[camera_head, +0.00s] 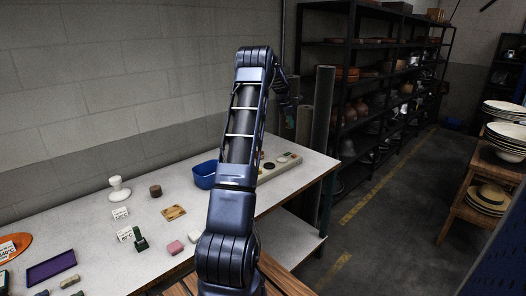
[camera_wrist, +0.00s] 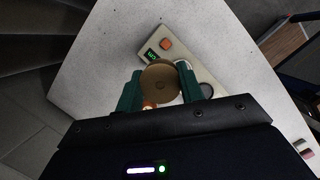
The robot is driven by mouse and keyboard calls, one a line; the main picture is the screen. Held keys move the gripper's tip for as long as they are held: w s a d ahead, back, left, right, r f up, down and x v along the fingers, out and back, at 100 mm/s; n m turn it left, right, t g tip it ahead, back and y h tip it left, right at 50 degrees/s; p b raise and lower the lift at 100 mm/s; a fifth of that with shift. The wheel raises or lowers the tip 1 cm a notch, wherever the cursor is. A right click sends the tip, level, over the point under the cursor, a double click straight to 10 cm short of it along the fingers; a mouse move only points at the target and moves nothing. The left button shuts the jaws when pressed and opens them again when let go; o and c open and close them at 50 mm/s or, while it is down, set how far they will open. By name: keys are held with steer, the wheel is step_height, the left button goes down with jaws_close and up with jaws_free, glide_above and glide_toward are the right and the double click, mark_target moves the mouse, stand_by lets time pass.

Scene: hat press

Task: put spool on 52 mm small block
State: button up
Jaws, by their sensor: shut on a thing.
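My gripper (camera_wrist: 159,88) has its two green fingers shut on a round tan-brown piece in the wrist view, seen from above, which I take to be the spool (camera_wrist: 160,78). It is held over a long beige board (camera_wrist: 207,72) and hides part of it. In the head view my arm stands in front of the table's far end, and the held piece cannot be made out. I cannot tell which thing is the 52 mm small block; a brown cylinder (camera_head: 155,191) and a white knobbed stand (camera_head: 119,189) stand on the table.
The beige board carries a green-lit display (camera_wrist: 151,55), an orange button (camera_wrist: 166,44) and a dark disc (camera_wrist: 206,91). A blue bin (camera_head: 205,174) stands beside my arm. Pink (camera_head: 175,247) and green (camera_head: 140,240) blocks and a purple tray (camera_head: 51,266) occupy the near table.

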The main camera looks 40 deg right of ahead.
steer(key=w+a+r+n, duration=0.1)
steer(key=w+a, duration=0.3)
steer(key=w, duration=0.4)
steer(key=w+a+r+n, duration=0.15)
steer(key=w+a, duration=0.25)
steer(key=w, duration=0.4)
steer(key=shift+t, duration=0.3)
step_height(320, 180, down, 20)
steer(key=shift+r, duration=0.25)
steer(key=shift+f, duration=0.15)
steer(key=o, duration=0.9)
steer(key=shift+o, duration=0.2)
